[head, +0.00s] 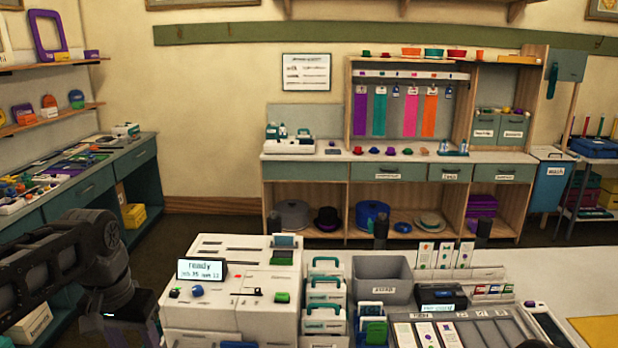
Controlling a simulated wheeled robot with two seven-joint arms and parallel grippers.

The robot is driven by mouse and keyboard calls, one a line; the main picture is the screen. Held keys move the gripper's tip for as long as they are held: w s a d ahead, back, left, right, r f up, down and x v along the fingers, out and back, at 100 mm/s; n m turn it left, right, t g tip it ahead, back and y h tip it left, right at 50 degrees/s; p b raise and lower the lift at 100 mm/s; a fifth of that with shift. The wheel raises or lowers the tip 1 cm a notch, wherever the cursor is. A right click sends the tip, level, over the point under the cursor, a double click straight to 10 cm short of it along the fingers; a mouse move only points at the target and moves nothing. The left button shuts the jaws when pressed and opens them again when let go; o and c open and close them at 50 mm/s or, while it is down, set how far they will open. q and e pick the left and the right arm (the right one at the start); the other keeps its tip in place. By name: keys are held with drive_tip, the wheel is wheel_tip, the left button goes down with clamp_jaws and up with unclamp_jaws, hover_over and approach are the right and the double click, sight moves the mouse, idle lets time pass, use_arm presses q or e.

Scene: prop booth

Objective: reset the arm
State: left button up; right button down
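My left arm (40,262) comes in from the left edge, dark and bent, with its elbow up and its lower part hanging down beside the white machine. The dark end of that arm (128,318) is low at the bottom left, cut by the frame edge. Its fingers cannot be made out, so I cannot tell whether the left gripper is open or shut, or whether it holds anything. My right gripper does not show in this view.
A white machine with a "ready" screen (201,269) stands close right of my arm. Beside it are stacked white cases (323,290), a grey bin (383,277) and a card tray (475,332). A drawer counter (90,190) runs along the left. Open floor lies behind.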

use_arm(q)
drive_tip(key=w+d+f+t+h, duration=0.2)
drive_tip(key=w+d+f+t, duration=0.25)
drive_tip(key=w+f, duration=0.35)
drive_tip(key=w+d+f+n+h, duration=0.1)
drive_tip(key=d+f, duration=0.3)
drive_tip(key=f, duration=0.4)
drive_tip(key=d+f, duration=0.5)
drive_tip(key=f, duration=0.3)
drive_tip(key=s+d+f+n+g+b, duration=0.1)
drive_tip(key=s+d+f, duration=0.2)
drive_tip(key=s+f, duration=0.35)
drive_tip(key=s+d+f+g+b, duration=0.1)
drive_tip(key=s+d+f, duration=0.35)
drive_tip(key=f, duration=0.35)
drive_tip(key=s+d+f+g, duration=0.1)
drive_tip(key=s+f, duration=0.3)
drive_tip(key=s, duration=0.3)
drive_tip(key=s+d+f+g+h, duration=0.1)
drive_tip(key=s+f, duration=0.3)
drive_tip(key=s, duration=0.4)
drive_tip(key=shift+s+d+g, duration=0.15)
drive_tip(key=shift+d+g, duration=0.5)
drive_tip(key=shift+d, duration=0.05)
